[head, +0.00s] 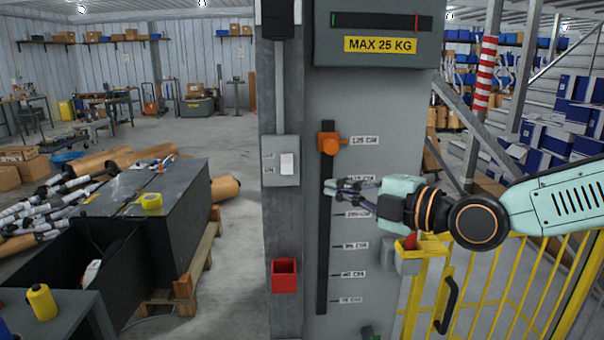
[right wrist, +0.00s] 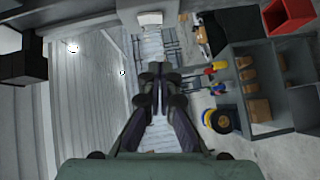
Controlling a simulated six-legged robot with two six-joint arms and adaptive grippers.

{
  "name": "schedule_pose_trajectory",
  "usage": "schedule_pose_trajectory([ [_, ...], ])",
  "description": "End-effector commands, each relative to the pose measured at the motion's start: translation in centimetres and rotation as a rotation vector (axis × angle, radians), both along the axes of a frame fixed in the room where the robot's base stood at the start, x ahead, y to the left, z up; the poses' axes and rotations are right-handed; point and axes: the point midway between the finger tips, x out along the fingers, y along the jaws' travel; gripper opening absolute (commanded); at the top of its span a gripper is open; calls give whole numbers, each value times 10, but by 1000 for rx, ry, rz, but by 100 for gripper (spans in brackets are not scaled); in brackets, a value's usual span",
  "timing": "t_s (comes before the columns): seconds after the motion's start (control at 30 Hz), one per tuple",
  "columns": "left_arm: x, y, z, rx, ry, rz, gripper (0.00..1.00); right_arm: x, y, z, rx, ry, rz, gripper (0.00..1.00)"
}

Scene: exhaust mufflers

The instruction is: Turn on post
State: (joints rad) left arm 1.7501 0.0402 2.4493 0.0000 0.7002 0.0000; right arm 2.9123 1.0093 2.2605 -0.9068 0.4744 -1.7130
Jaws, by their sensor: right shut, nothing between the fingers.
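The grey post (head: 286,220) stands upright at the middle of the head view. It carries a grey switch box (head: 270,172) with a white rocker switch (head: 287,163). Small lettering on the box reads like OFF above and ON below; I cannot tell which way the rocker is set. My right gripper (head: 332,187) points left, to the right of the rocker and slightly lower, apart from it in the picture. It is shut and empty, and its closed fingers also show in the right wrist view (right wrist: 157,78). My left gripper is not in view.
A grey panel (head: 385,110) with a height scale and orange knob (head: 333,139) stands beside the post. A red box (head: 284,276) hangs low on the post. A yellow railing (head: 490,290) is at lower right.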

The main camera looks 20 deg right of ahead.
Motion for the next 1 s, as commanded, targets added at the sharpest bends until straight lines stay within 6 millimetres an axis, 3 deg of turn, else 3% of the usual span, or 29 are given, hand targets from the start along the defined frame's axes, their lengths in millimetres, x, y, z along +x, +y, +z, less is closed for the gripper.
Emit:
schedule_pose_trajectory([
  [0.57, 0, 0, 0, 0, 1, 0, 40, -1, 0, -2, -78, -36, 6, 0],
  [1.0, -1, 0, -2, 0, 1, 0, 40, 19, 7, -4, -84, -35, 2, 0],
])
